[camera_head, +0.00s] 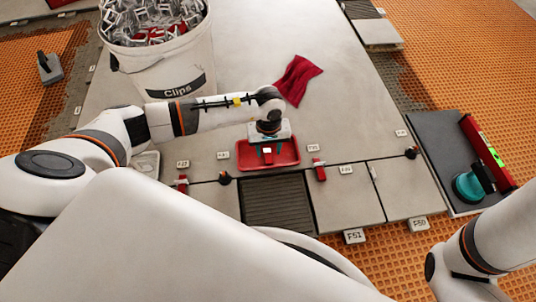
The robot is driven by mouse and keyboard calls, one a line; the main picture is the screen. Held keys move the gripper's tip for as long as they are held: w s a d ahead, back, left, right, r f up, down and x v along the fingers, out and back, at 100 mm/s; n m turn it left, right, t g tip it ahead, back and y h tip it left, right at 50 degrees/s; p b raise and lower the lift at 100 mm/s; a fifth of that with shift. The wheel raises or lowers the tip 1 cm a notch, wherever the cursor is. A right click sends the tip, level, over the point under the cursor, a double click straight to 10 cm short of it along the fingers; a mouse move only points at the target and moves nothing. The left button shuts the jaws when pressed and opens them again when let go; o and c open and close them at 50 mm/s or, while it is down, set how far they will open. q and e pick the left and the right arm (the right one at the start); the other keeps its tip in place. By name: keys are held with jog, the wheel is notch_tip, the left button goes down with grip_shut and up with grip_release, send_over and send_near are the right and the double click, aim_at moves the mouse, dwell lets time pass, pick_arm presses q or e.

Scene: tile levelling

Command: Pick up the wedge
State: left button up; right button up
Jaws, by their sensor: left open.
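My left gripper (268,156) points down over a small red tray (243,162), with its teal fingers spread apart. A small red piece with a pale part shows between the fingers; it may be the wedge, but it is too small and too covered to be sure. Other red wedge-like pieces stand at the tile joints, one to the left (181,183) and one to the right (319,169) of the tray. My right arm is at the lower right and its gripper is out of the picture.
A white bucket marked Clips (180,80) stands behind my left arm. A red cloth (298,80) lies on the tiles. A dark mat (432,135) at the right holds a red level (488,155) and a teal-based tool (468,187). A dark recess (277,205) lies before the tray.

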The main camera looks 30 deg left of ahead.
aim_at(269, 158)
pick_arm(q)
notch_tip(269, 158, down, 5)
jog(key=b, duration=0.4)
jog(key=shift+w+r, duration=0.1)
jog(key=c, duration=1)
